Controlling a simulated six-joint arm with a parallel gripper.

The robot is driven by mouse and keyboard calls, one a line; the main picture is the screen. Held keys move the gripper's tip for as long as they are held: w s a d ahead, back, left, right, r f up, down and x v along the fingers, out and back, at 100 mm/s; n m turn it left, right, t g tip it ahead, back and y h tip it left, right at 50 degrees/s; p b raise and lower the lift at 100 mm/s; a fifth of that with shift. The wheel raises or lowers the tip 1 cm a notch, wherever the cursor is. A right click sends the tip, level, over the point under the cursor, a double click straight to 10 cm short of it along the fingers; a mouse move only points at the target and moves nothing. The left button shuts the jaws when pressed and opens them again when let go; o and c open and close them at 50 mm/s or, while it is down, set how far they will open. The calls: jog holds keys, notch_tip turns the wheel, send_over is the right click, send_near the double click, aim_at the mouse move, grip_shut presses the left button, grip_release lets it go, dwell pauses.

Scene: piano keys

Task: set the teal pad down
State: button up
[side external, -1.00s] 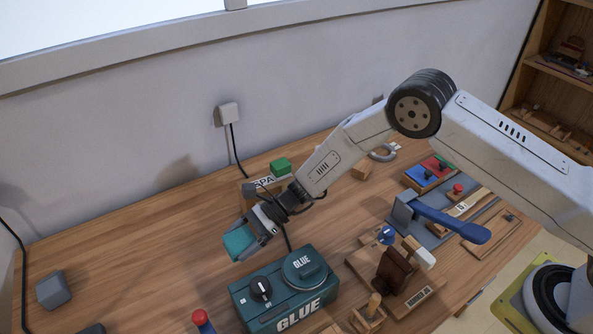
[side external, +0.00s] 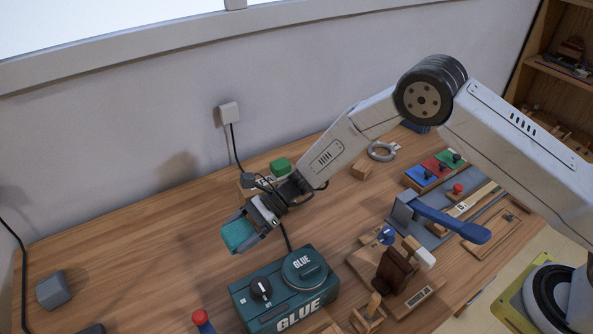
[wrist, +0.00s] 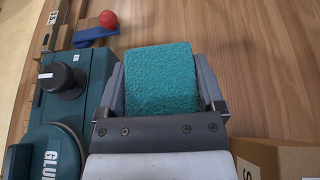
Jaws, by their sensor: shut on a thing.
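The teal pad (side external: 238,236) is a rough-textured block held in my gripper (side external: 246,228). In the wrist view the pad (wrist: 162,80) fills the space between the two grey fingers of my gripper (wrist: 163,85). In the side view the pad is tilted and appears above the wooden table (side external: 130,262), behind and left of the green glue box. I cannot tell exactly how high it is over the wood. The pad's lower side is hidden.
The green glue box (side external: 285,296) with a black knob stands just in front of my gripper. A red-tipped peg (side external: 203,321) and a grey block (side external: 54,290) are nearby. A cardboard box (wrist: 275,160) lies behind the gripper.

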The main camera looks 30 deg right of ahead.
jog(key=s+d, duration=0.3)
jog(key=d, duration=1.5)
jog(key=s+d+r, duration=0.3)
jog(key=s+d, duration=0.6)
jog(key=d, duration=0.2)
jog(key=shift+r, duration=0.15)
jog(key=w+f, duration=0.2)
jog(key=w, duration=0.2)
jog(key=w+f, duration=0.3)
jog(key=w, duration=0.1)
jog(key=w+a+f, duration=0.1)
jog(key=w+f, duration=0.2)
jog(key=w, duration=0.1)
jog(key=shift+w+f, duration=0.25)
jog(key=shift+w, duration=0.1)
jog(key=shift+w+f, duration=0.45)
jog(key=shift+f, duration=0.05)
jog(key=shift+f, duration=0.1)
